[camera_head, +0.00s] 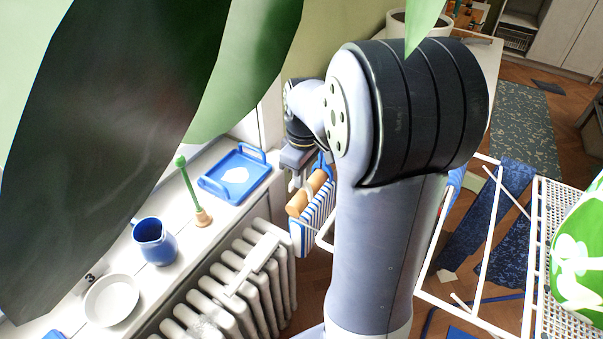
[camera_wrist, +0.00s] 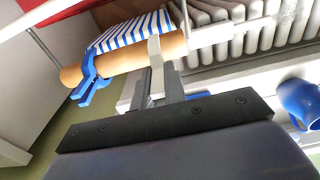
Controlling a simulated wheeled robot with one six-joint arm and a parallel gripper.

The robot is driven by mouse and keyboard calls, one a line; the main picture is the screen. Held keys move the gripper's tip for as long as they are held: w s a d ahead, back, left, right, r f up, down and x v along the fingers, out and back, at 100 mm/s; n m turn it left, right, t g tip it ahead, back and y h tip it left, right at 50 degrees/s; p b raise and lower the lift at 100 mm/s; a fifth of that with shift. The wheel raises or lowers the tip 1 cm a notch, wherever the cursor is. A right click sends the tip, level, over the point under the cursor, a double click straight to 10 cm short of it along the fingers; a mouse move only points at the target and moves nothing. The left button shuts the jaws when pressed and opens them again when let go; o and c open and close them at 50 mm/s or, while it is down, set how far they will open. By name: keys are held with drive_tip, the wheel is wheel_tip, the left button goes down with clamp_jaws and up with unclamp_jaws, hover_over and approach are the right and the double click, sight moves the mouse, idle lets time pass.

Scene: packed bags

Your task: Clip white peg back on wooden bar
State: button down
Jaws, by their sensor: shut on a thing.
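The wooden bar (camera_wrist: 120,61) crosses the upper part of the wrist view, with a blue-and-white striped cloth (camera_wrist: 130,32) hanging at it. The bar also shows beside my arm in the head view (camera_head: 297,206). The white peg (camera_wrist: 155,52) lies across the face of the bar near its right end; I cannot tell whether its jaws are around the bar. My gripper (camera_wrist: 161,84) is shut on the white peg. A blue peg (camera_wrist: 88,80) sits at the bar's left end. In the head view my arm hides much of the gripper and the white peg.
A white radiator (camera_head: 235,275) stands below the windowsill. The sill holds a blue tray (camera_head: 250,166), a green-handled plunger (camera_head: 190,188), a blue jug (camera_head: 155,243) and a white bowl (camera_head: 112,300). A white drying rack (camera_head: 482,222) stands right of my arm. Large leaves hang upper left.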

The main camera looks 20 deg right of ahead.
drive_tip(key=shift+f+b, duration=0.95)
drive_tip(key=shift+f, duration=0.55)
drive_tip(key=c, duration=1.4)
unclamp_jaws()
drive_tip(key=shift+o, duration=0.2)
drive_tip(key=r, duration=1)
drive_tip(key=shift+s+d+r+p, duration=0.1)
drive_tip(key=shift+s+r+p, duration=0.1)
drive_tip(key=shift+r+p, duration=0.2)
